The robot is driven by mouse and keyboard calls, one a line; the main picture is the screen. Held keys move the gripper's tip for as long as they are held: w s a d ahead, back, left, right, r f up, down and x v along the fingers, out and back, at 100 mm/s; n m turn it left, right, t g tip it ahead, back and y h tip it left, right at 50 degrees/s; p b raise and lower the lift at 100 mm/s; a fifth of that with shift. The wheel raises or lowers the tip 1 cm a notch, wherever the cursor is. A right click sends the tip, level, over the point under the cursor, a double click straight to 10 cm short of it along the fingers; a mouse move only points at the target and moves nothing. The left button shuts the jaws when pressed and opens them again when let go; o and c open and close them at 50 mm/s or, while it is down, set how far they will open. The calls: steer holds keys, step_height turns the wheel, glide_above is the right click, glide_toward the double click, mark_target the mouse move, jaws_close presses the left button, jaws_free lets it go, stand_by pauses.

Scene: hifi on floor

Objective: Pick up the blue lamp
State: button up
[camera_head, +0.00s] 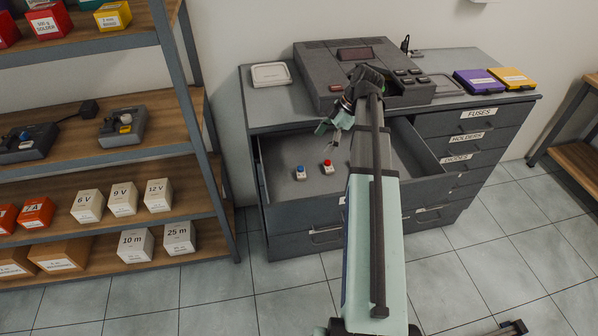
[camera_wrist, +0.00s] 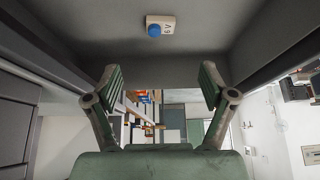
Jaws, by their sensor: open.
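The blue lamp (camera_head: 300,173), a small white block with a blue cap, stands on the floor of the open top drawer (camera_head: 268,196). A red-capped lamp (camera_head: 327,167) stands just right of the blue lamp in the head view.
The drawer walls surround the lamps. A dark grey device (camera_head: 330,75) sits on the cabinet top, beside a light tray (camera_head: 270,75). Purple (camera_head: 480,82) and yellow (camera_head: 512,78) cases lie at right. A shelf (camera_head: 190,148) stands left. Drawer floor around the lamps is clear.

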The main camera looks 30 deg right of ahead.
steer(key=p, duration=0.2)
glide_above(302, 170)
steer(key=d, duration=0.3)
steer(key=f, duration=0.6)
steer(key=shift+s+f, duration=0.25)
steer(key=shift+s, duration=0.1)
steer(key=shift+a+f+p, duration=0.45)
steer(key=shift+a+f, duration=0.05)
steer(key=shift+f, duration=0.05)
steer(key=shift+p+x, duration=0.65)
steer(key=shift+x, duration=1.3)
steer(key=shift+w+d, duration=0.1)
steer(key=c, duration=1.1)
